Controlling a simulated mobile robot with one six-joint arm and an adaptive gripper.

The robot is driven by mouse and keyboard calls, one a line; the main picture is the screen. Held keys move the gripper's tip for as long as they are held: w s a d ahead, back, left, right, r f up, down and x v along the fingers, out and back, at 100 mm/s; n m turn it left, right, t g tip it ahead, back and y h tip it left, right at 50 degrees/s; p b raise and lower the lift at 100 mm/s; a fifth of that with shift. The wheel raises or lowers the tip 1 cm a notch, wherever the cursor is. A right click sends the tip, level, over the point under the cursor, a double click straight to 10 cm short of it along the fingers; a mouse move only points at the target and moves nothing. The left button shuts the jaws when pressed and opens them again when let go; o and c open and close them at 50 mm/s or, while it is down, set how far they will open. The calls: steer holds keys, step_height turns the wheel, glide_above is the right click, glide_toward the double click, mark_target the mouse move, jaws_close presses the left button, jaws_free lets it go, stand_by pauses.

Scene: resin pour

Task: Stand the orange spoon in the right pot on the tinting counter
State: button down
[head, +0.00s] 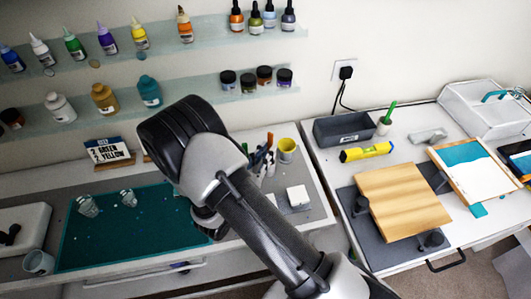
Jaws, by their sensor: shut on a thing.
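My gripper (208,218) shows only in part, dark and low behind my arm, over the right end of the teal mat. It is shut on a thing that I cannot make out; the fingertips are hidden. I cannot pick out the orange spoon anywhere. A yellow pot (287,150) stands upright at the back right of the left counter (312,187), apart from my gripper. Left of it is a cluster of upright tools (262,158), partly hidden by my arm. On the right counter, a small pale pot (383,128) holds a green spoon (388,112).
The teal mat (120,255) carries two clear cups (88,206). A white block (298,196) lies before the yellow pot. A grey bin (343,128), yellow level (366,152) and wooden board (402,200) occupy the right counter.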

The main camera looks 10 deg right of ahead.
steer(key=c, duration=1.5)
jaws_free()
steer(key=v, duration=1.2)
